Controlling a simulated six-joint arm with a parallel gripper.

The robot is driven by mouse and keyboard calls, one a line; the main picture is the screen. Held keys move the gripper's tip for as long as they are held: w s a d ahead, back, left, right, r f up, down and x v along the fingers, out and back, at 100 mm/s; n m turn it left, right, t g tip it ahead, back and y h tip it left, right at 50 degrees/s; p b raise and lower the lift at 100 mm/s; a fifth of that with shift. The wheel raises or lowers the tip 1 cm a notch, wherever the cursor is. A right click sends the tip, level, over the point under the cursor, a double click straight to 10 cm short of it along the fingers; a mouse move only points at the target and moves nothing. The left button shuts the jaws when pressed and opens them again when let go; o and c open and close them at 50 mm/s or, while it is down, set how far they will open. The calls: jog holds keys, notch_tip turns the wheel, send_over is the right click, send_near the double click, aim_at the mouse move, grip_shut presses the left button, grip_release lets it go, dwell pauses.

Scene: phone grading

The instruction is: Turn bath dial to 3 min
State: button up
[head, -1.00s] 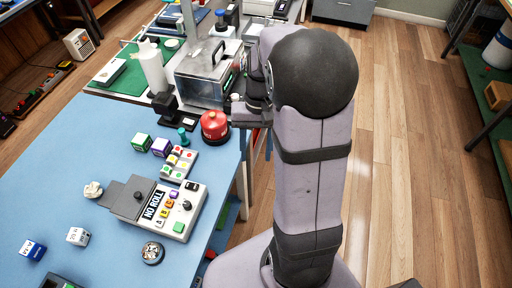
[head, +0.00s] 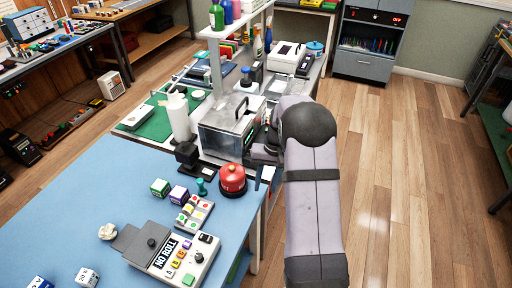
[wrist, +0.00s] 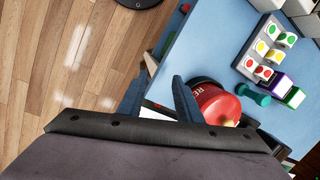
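The bath appears to be a silvery metal box (head: 222,143) with a handled lid, beyond the blue table in the head view. Its right side is partly covered by my arm, and I cannot make out the dial or its setting. My gripper (head: 263,152) is close to the bath's right front side in the head view; its fingertips are not clear. In the wrist view a dark blue finger-like shape (wrist: 186,100) stands beside the red button. I cannot tell whether the gripper is open or shut, or whether it touches the bath.
A red round button (head: 232,179) stands at the blue table's (head: 100,190) corner, near my gripper. A small black device (head: 187,155) and a white bottle (head: 178,117) stand left of the bath. A control box (head: 172,252) and coloured cubes lie on the table. Open floor is at right.

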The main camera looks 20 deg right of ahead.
jog(key=w, duration=0.2)
jog(key=w+d+r+n+t, duration=0.1)
jog(key=w, duration=0.1)
jog(key=w+t, duration=0.1)
jog(key=w, duration=0.1)
jog(key=shift+w+d+r+n, duration=0.1)
jog(key=shift+d+r+n, duration=0.2)
jog(key=shift+d+r, duration=0.1)
jog(key=w+d+r+n+t+h, duration=0.1)
jog(key=w+d+r+n+t, duration=0.1)
jog(key=w+r+n, duration=0.3)
jog(key=w+n+t, duration=0.1)
jog(key=w, duration=0.2)
jog(key=shift+d, duration=0.15)
jog(key=shift+p+x, duration=1.25)
jog(key=shift+x, duration=2.3)
jog(key=shift+d, duration=0.1)
jog(key=c, duration=0.8)
